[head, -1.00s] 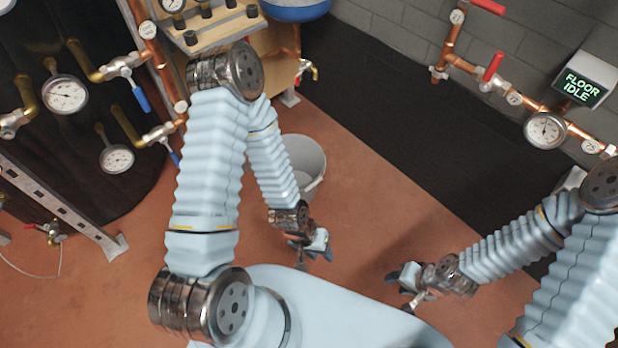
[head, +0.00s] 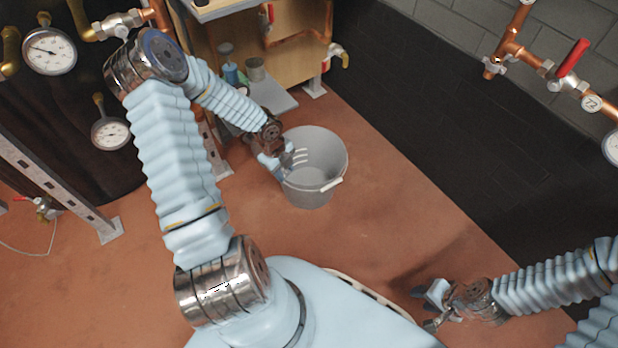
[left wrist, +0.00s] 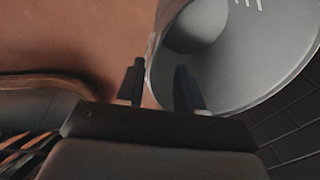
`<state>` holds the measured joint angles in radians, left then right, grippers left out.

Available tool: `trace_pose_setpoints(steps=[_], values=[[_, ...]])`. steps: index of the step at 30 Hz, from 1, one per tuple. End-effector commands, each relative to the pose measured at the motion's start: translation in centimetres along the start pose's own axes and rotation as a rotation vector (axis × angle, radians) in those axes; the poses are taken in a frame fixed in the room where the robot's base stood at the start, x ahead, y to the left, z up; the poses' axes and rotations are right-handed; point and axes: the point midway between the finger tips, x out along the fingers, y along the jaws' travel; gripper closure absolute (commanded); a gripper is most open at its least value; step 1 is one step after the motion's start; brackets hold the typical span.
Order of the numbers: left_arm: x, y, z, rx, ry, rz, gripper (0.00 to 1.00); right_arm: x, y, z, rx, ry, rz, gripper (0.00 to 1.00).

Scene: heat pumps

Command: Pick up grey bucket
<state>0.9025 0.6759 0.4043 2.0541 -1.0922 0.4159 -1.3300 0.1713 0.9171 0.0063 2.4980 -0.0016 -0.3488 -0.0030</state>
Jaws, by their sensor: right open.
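The grey bucket (head: 313,194) stands upright on the red-brown floor, open at the top, with a pale handle on its rim at the right. My left gripper (head: 287,160) is at the bucket's left rim. In the left wrist view, the bucket (left wrist: 252,62) fills the upper right. The two fingers of my left gripper (left wrist: 160,85) are apart there, with the near rim between them: one finger outside the wall, one over the inside. I cannot tell whether they touch the wall. My right gripper (head: 432,306) is open and empty at the lower right, away from the bucket.
A wooden cabinet (head: 290,45) with a low grey shelf (head: 270,103) holding small containers stands behind the bucket. A metal frame leg (head: 60,185) is at the left. Copper pipes (head: 540,62) run along the right wall. The floor right of the bucket is clear.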

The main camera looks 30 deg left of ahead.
Motion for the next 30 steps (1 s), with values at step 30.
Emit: trace_pose_setpoints(steps=[30], values=[[7.3, 0.5, 0.2, -0.003, 0.002, -0.001, 0.92, 2.8, 0.8, 0.1, -0.001, -0.004, -0.005, 0.57]])
